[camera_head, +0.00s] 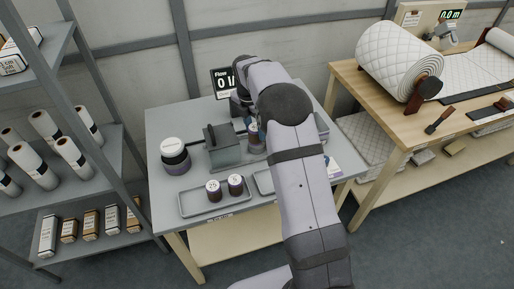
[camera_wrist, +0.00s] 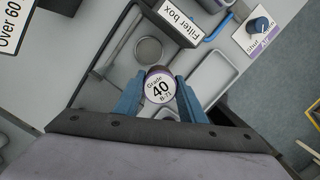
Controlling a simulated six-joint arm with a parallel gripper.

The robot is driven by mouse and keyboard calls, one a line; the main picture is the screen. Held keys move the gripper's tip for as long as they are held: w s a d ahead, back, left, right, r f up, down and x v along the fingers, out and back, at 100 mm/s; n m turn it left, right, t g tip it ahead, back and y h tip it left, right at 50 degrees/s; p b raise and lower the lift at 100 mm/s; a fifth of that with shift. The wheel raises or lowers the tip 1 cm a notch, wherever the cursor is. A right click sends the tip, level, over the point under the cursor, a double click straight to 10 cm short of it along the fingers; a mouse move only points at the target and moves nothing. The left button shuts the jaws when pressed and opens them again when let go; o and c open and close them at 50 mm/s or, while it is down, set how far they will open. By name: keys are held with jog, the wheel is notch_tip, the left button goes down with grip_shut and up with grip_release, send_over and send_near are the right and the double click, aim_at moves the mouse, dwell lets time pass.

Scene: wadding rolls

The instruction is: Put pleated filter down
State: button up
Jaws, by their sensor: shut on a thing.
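The pleated filter (camera_wrist: 160,88) is a short round piece with a white top label reading "Grade 40 B-73" and a purple edge. My gripper (camera_wrist: 159,96) is shut on it, with one blue finger on each side, in the wrist view. Beyond it lie a round grey recess or ring (camera_wrist: 148,50) and an empty grey tray (camera_wrist: 211,78). Whether the filter touches a surface below is not clear. In the head view my arm covers much of this spot. Two dark filters marked 25 (camera_head: 213,191) and 5 (camera_head: 235,185) stand in the left tray (camera_head: 190,208).
A grey fixture (camera_head: 222,155) and a white-topped round pot (camera_head: 174,151) stand on the grey table. A flow display (camera_head: 222,82) stands at the back.

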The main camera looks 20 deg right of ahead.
jog(key=shift+w+d+r+n+t+y, duration=0.15)
jog(key=shift+w+d+r+n, duration=0.2)
jog(key=shift+w+n, duration=0.65)
jog(key=shift+w+d+r+n+t+y, duration=0.15)
jog(key=shift+w+d+r+n, duration=0.3)
jog(key=shift+n, duration=1.1)
jog(key=shift+w+d+r+n+y, duration=0.25)
jog(key=shift+w+n, duration=0.6)
jog(key=shift+n, duration=0.4)
jog(key=shift+f, duration=0.1)
jog(key=shift+f+p, duration=1.2)
jog(key=shift+f, duration=3.75)
jog(key=shift+f, duration=0.1)
jog(key=shift+f, duration=0.25)
jog(key=o, duration=1.1)
jog(key=shift+o, duration=0.2)
